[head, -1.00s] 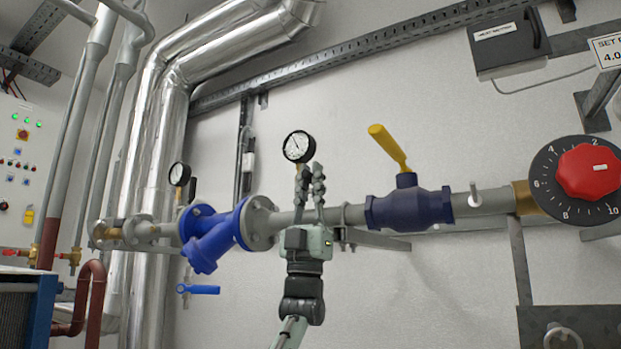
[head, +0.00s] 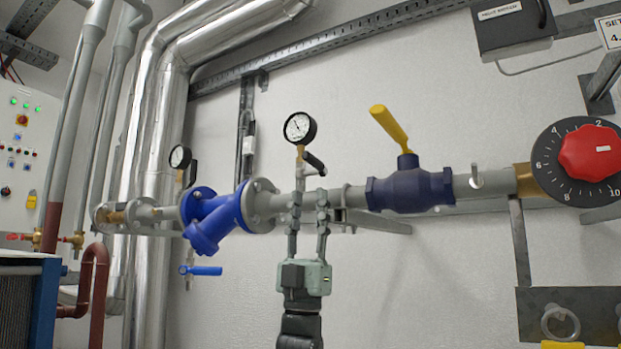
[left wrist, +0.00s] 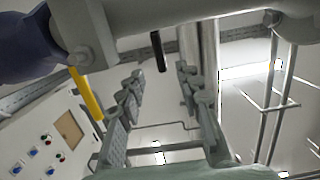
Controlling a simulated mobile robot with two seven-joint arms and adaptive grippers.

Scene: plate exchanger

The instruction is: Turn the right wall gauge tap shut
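The right wall gauge (head: 299,128) is a round white dial with a black rim, on a brass stem above the grey pipe. Its tap has a short black lever (head: 314,161), tilted down to the right from the stem. The lever also shows in the left wrist view (left wrist: 158,50), between the fingers' lines and beyond their tips. My left gripper (head: 308,198) points upward in front of the pipe, just below the lever. Its two fingers are apart with nothing between them, and I see no contact with the lever. My right gripper is out of view.
The grey pipe (head: 345,198) runs behind my fingers. A blue valve with a yellow lever (head: 389,128) is to the right, a blue strainer (head: 212,225) to the left. The left gauge (head: 180,157) is farther left. The wall below the pipe is mostly clear.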

